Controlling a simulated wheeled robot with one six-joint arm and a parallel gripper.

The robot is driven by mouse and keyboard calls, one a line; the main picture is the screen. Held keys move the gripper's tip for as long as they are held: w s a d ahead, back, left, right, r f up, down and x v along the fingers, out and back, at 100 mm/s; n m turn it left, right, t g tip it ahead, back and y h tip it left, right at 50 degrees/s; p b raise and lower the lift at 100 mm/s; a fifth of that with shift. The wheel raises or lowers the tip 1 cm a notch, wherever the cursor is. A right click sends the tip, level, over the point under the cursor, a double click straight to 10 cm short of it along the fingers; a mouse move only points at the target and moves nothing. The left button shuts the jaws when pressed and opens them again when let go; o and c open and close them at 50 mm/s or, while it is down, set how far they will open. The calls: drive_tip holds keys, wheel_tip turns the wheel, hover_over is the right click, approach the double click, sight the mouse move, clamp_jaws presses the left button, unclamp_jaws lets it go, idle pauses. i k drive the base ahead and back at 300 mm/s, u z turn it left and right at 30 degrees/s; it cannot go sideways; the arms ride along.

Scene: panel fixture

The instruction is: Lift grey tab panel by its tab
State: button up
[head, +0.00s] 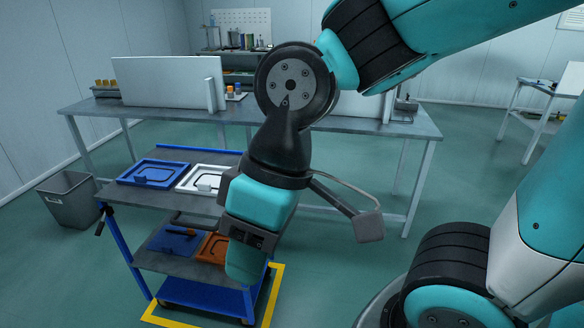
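A pale grey-white panel (190,182) with a raised rim and a small block-like tab (207,184) lies flat on the cart's top shelf. My arm covers its right side. I cannot tell for certain that it is the grey tab panel. My gripper is at the end of the arm hanging in front of the cart; a dark grey block on a bracket (368,226) sticks out to its right. The fingers cannot be made out, and nothing held shows.
A blue panel (131,178) lies left of the pale one. Blue and orange panels (211,246) lie on the cart's lower shelf. The cart stands on yellow floor marking (272,285). A long table (93,107) with upright boards (160,82) is behind; a bin (68,203) stands left.

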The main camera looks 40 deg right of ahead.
sight(203, 180)
drive_tip(key=u, duration=0.7)
drive_tip(key=i, duration=1.85)
drive_tip(key=z, duration=2.3)
